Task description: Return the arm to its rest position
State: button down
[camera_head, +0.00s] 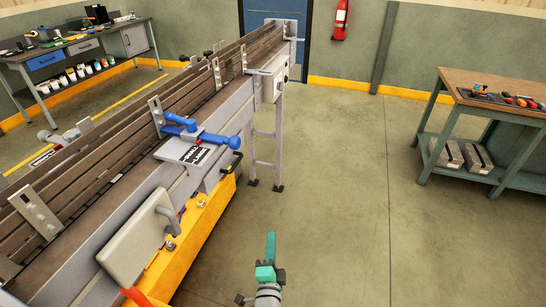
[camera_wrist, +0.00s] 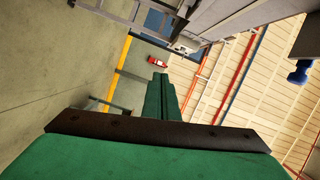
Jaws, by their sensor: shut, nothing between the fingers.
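My gripper (camera_head: 270,248) shows at the bottom middle of the head view, with green fingers pointing up in the picture. It is apart from the conveyor and over clear floor. In the wrist view the two green fingers (camera_wrist: 161,95) lie together with nothing between them. The wrist picture is turned on its side. Most of my arm is out of view below the head picture.
A green workbench (camera_head: 447,75) with tools stands at right. A tool bench (camera_head: 75,50) is at far left. The middle floor (camera_head: 350,190) is free.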

jog(key=shift+s, duration=0.1)
jog(key=s+f+n+g, duration=0.15)
jog(key=s+n, duration=0.25)
jog(key=s, duration=0.6)
jog(key=s+f+n, duration=0.2)
jog(key=s+n, duration=0.1)
jog(key=s, duration=0.6)
jog(key=s+f+n, duration=0.1)
jog(key=s+n, duration=0.3)
jog(key=s, duration=0.6)
jog(key=s+r+n, duration=0.4)
jog(key=s, duration=0.6)
jog(key=shift+d+r+n+g+y, duration=0.2)
jog(key=shift+d+n+g+y, duration=0.1)
jog(key=shift+d+n+g, duration=0.1)
